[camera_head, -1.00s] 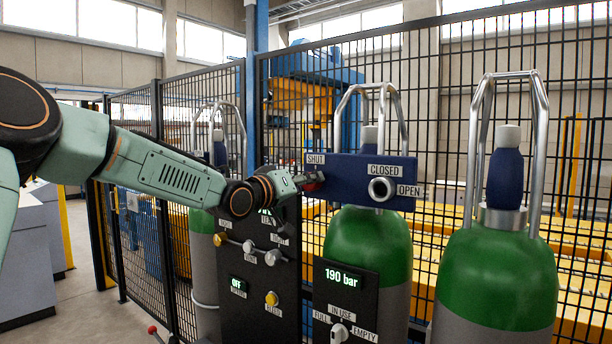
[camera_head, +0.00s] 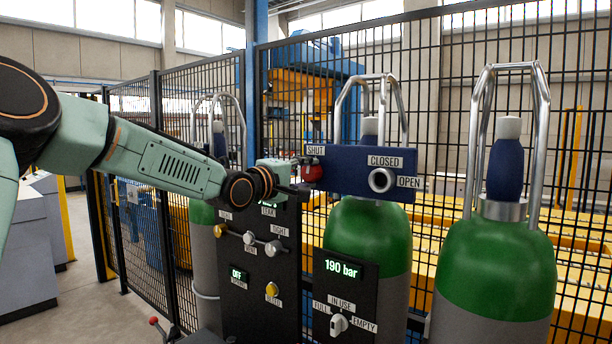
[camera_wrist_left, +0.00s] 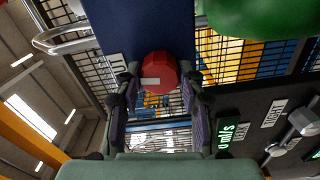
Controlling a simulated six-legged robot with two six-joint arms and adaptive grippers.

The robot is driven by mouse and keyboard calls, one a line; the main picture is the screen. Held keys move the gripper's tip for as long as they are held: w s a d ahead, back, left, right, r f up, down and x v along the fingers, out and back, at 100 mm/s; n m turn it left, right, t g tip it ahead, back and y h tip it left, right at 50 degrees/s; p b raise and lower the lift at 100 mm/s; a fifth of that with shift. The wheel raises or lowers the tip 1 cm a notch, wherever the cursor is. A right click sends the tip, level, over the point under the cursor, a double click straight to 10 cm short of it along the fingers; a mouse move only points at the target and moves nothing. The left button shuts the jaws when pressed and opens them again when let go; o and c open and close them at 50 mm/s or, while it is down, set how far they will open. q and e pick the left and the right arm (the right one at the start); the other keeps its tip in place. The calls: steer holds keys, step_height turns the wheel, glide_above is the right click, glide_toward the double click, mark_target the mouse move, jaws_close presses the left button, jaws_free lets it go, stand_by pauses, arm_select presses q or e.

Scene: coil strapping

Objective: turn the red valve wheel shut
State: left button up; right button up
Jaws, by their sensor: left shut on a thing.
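The red valve wheel (camera_head: 313,172) sits at the left end of a dark blue valve block (camera_head: 347,178) on top of a green gas cylinder. In the left wrist view the red wheel (camera_wrist_left: 161,72), with a pale mark, lies between the two fingers (camera_wrist_left: 160,92). My right gripper is not in view.
A black panel (camera_head: 262,300) with knobs stands below my left wrist. Another green cylinder (camera_head: 497,265) stands right. Black mesh fencing (camera_head: 440,120) runs behind.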

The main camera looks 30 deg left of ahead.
arm_select(q)
steer(key=shift+d+f+n, duration=0.1)
steer(key=shift+f+n, duration=0.25)
steer(key=shift+n, duration=0.45)
steer(key=o, duration=1.2)
steer(key=shift+r, duration=0.25)
steer(key=shift+c, duration=0.2)
steer(key=shift+r, duration=0.15)
